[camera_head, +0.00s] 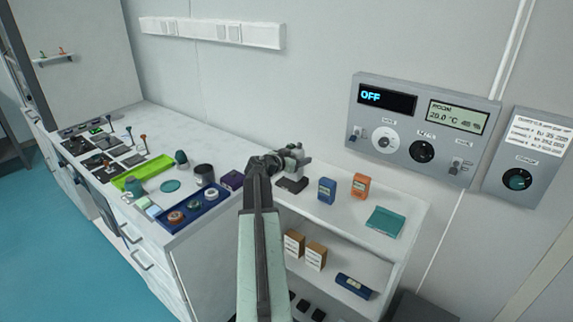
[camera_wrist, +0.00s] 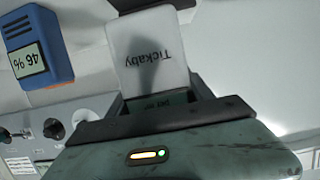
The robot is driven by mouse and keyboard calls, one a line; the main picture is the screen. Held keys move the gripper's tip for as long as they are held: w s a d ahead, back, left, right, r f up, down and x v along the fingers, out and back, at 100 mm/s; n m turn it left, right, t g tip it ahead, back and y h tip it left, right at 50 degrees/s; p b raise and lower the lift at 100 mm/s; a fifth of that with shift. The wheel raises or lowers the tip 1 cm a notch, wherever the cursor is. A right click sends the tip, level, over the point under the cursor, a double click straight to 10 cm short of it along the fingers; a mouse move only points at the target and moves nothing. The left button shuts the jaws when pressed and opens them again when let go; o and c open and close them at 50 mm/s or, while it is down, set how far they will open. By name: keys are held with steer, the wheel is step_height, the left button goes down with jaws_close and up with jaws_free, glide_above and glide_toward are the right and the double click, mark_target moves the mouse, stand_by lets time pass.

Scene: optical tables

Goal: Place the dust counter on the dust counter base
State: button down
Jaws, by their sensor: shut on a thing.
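My gripper (camera_head: 292,158) is over the near end of the white worktop, close to the back wall. In the wrist view its dark jaws (camera_wrist: 160,118) are shut on a pale block (camera_wrist: 150,55) marked "Tickaby", which appears to be the dust counter. The lettering reads upside down there and a shadow falls across the block. In the head view the held block is too small to make out clearly. A dark flat piece (camera_head: 291,184) lies on the worktop just below my gripper; I cannot tell whether it is the dust counter base.
A blue meter (camera_head: 326,190) stands right of my gripper; it shows "46 %" in the wrist view (camera_wrist: 37,48). An orange device (camera_head: 360,186) and teal pad (camera_head: 385,221) are farther right. A blue tray (camera_head: 214,208) and dark cup (camera_head: 204,174) are left. Control panels hang on the wall.

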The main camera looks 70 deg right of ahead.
steer(key=shift+w+d, duration=0.15)
steer(key=f+b, duration=0.2)
steer(key=d+f+b, duration=0.1)
steer(key=f+b, duration=0.1)
steer(key=shift+w+d, duration=0.1)
steer(key=shift+w+r, duration=0.25)
steer(key=shift+w, duration=0.15)
steer(key=shift+f, duration=0.15)
steer(key=shift+c, duration=2)
jaws_free()
steer(key=shift+a, duration=0.2)
